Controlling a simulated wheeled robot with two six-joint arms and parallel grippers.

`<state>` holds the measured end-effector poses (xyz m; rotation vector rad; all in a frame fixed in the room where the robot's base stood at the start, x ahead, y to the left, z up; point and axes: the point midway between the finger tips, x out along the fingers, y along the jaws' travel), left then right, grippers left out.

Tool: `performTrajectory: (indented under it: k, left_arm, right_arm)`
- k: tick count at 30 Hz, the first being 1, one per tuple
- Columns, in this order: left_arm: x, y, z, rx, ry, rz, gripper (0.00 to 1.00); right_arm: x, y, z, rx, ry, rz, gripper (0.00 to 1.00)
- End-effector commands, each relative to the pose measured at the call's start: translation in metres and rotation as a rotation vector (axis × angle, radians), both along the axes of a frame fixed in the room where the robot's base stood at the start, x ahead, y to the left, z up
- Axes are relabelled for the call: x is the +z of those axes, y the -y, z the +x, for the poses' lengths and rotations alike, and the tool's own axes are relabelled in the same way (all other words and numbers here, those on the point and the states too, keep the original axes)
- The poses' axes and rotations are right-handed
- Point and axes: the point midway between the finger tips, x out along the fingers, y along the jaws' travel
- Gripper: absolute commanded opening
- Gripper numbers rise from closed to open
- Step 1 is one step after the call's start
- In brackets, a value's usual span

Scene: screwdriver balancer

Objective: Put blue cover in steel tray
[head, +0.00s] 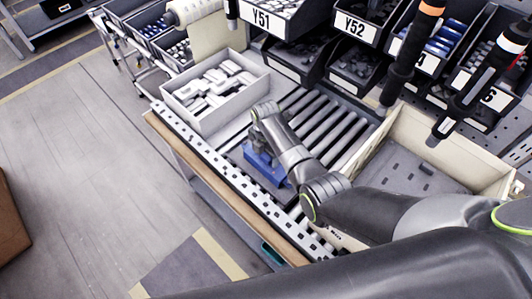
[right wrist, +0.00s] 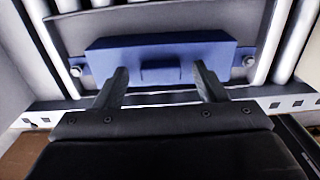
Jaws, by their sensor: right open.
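The blue cover (head: 265,165) lies over the roller conveyor, below my right wrist. In the right wrist view the blue cover (right wrist: 158,58) is a wide block with a small raised tab at its front and a bolt-like end on each side. It rests on a dark grey plate or tray (right wrist: 90,22) between rollers; I cannot tell if this is the steel tray. My right gripper (right wrist: 160,78) is open, its two fingers apart at the near side of the cover, with nothing between them. Whether the fingertips touch it is unclear. My left gripper is not in view.
A white bin (head: 212,115) of white parts stands left of the rollers (head: 330,125). A beige box (head: 455,155) with a grey bottom is at the right. A perforated rail (head: 215,165) edges the conveyor's front. Labelled bins and hanging screwdrivers (head: 480,85) crowd the back.

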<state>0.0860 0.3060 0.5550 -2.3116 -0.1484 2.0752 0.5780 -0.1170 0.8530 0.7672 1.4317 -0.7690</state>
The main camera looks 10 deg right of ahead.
Motion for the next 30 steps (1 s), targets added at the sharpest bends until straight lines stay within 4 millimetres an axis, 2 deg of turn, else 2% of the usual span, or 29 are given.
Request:
performTrajectory:
  k: [5,11,26,28,30]
  left_arm:
    - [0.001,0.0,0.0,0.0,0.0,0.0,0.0]
    - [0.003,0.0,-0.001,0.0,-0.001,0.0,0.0]
    - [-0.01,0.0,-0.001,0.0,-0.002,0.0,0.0]
    - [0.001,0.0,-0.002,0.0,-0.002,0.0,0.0]
    - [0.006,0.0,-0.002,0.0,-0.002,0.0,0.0]
  right_arm:
    - [0.006,0.0,0.001,0.0,0.002,0.0,0.65]
    - [0.033,0.0,0.001,0.0,0.004,0.001,0.65]
    - [0.142,0.0,0.002,0.0,0.006,0.0,0.65]
    - [0.158,0.0,0.0,0.0,0.001,0.0,0.65]
    - [0.166,0.0,0.0,0.0,0.0,0.0,0.65]
